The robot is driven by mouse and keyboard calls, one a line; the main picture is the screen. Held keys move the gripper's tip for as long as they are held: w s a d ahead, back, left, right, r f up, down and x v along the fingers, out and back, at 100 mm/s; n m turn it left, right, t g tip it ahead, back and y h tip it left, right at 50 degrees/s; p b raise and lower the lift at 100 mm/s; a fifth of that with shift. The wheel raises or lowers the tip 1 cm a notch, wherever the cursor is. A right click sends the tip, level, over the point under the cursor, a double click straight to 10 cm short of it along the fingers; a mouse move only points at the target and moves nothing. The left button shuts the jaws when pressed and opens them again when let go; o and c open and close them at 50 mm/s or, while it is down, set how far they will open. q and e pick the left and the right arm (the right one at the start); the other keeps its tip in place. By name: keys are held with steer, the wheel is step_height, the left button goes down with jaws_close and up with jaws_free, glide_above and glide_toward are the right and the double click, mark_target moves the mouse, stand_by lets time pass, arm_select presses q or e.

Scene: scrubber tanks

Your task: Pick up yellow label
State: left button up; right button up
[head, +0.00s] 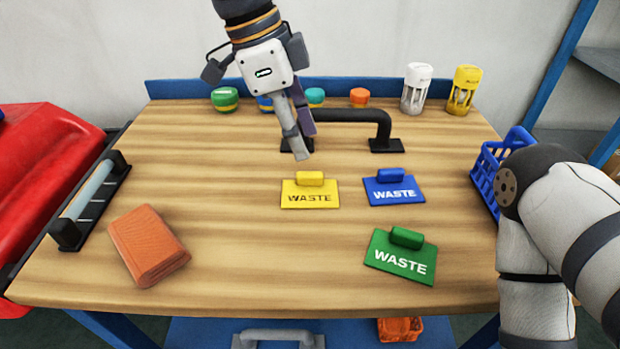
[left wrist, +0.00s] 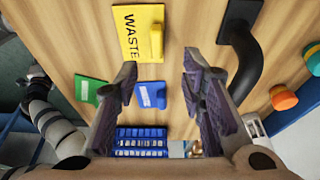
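The yellow label (head: 310,193) reads WASTE and lies on the wooden table, with a raised yellow grip block along its far edge. It also shows at the top of the left wrist view (left wrist: 135,35). My left gripper (head: 302,146) hangs above the table, a little beyond the yellow label and close to the black handle. In the left wrist view its two fingers (left wrist: 160,65) are spread with nothing between them, and the yellow label is ahead of the tips. My right arm comes in at the right; its gripper is not seen.
A blue label (head: 394,187) and a green label (head: 401,257) lie nearby. A black handle (head: 345,116) stands behind. An orange cloth (head: 149,246) lies left and a blue basket (head: 487,178) stands right. Jars and lidded containers line the back. The table's left middle is clear.

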mark_target(309, 173)
arm_select(q)
steer(key=x, duration=0.5)
steer(key=shift+s+a+f, duration=0.2)
steer(key=shift+s+f, duration=0.1)
steer(key=shift+f, duration=0.05)
steer(key=shift+w+d+f, duration=0.1)
steer(key=shift+d+f, duration=0.05)
steer(key=shift+f, duration=0.3)
jaws_close()
